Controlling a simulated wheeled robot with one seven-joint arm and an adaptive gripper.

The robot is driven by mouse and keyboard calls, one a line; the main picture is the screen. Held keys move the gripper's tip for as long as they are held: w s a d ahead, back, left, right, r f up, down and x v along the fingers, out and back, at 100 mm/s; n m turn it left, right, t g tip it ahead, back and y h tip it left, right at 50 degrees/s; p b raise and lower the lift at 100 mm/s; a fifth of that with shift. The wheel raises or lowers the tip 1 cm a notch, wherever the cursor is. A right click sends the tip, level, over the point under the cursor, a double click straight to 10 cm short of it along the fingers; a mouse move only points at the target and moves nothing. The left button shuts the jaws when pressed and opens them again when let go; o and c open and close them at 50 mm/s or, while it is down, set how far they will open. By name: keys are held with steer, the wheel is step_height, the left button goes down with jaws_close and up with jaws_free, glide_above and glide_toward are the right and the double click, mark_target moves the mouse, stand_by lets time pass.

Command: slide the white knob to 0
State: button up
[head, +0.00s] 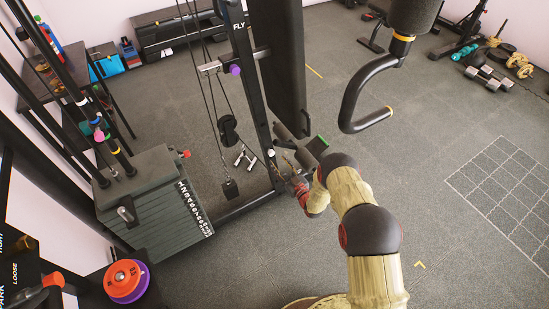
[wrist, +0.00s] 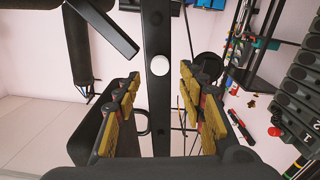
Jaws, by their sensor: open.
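The white knob (wrist: 159,65) is a small round ball on the front of a black upright post (wrist: 157,115) in the wrist view. In the head view the knob (head: 271,153) is a small pale spot low on the machine's upright. My gripper (wrist: 160,80) is open and empty, with yellow-padded fingers on either side of the post. The knob lies in line with the gap, just past the fingertips; I cannot tell how far. In the head view my gripper (head: 285,165) is beside the upright, near the knob. No 0 mark is legible.
A weight stack (head: 155,205) with lettering stands left of the upright. A purple knob (head: 235,70) sits higher on the machine. A dark roller pad with a green end (head: 322,140) is close to my gripper. A curved black handle (head: 365,95) hangs to the right.

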steer(key=shift+v, duration=2.75)
